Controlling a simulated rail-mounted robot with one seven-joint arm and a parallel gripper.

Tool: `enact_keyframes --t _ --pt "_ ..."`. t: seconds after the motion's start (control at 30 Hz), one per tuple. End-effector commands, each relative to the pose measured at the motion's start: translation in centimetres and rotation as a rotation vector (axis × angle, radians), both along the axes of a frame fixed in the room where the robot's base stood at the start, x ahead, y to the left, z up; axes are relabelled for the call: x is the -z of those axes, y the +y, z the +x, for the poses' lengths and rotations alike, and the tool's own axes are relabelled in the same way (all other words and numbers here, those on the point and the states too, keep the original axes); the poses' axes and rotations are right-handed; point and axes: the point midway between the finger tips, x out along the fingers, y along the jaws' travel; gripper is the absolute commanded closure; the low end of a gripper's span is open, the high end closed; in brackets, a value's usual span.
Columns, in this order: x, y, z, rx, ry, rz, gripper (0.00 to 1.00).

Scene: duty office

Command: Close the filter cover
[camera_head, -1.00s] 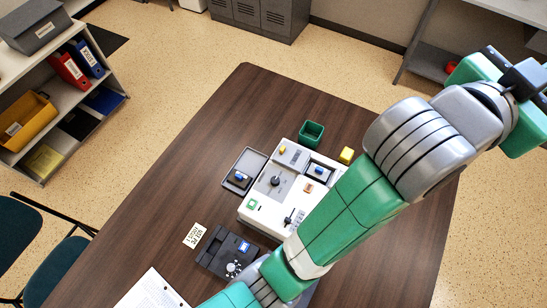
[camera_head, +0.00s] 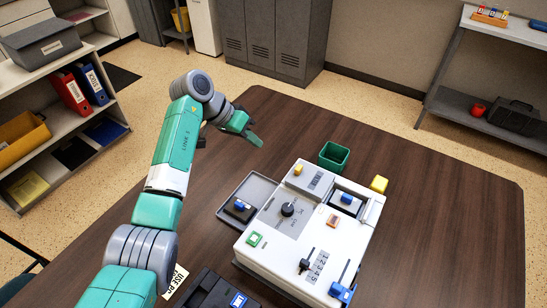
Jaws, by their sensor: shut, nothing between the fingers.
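The white machine (camera_head: 280,255) sits on the dark wooden table. A grey, shallow-rimmed panel (camera_head: 262,188) lies flat at its left side, with a black block with a blue top (camera_head: 240,207) on it. A recess at the machine's right side holds another blue-topped dark part (camera_head: 347,200). I cannot tell for certain which part is the filter cover. My gripper (camera_head: 257,141) is shut and empty, in the air beyond the grey panel, apart from the machine. My arm reaches along the left of the picture.
A black device (camera_head: 215,292) is at the front, partly cut off. A blue-handled lever (camera_head: 341,291) stands at the machine's front right. The table's right side is clear.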

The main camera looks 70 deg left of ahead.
Motion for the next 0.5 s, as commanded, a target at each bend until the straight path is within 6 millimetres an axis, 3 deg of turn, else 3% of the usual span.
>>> enact_keyframes --t 0.4,0.5 --pt "7.6 -1.5 5.2 0.001 0.003 0.000 1.00" --pt "7.7 -2.6 6.2 0.002 0.000 0.004 1.00"
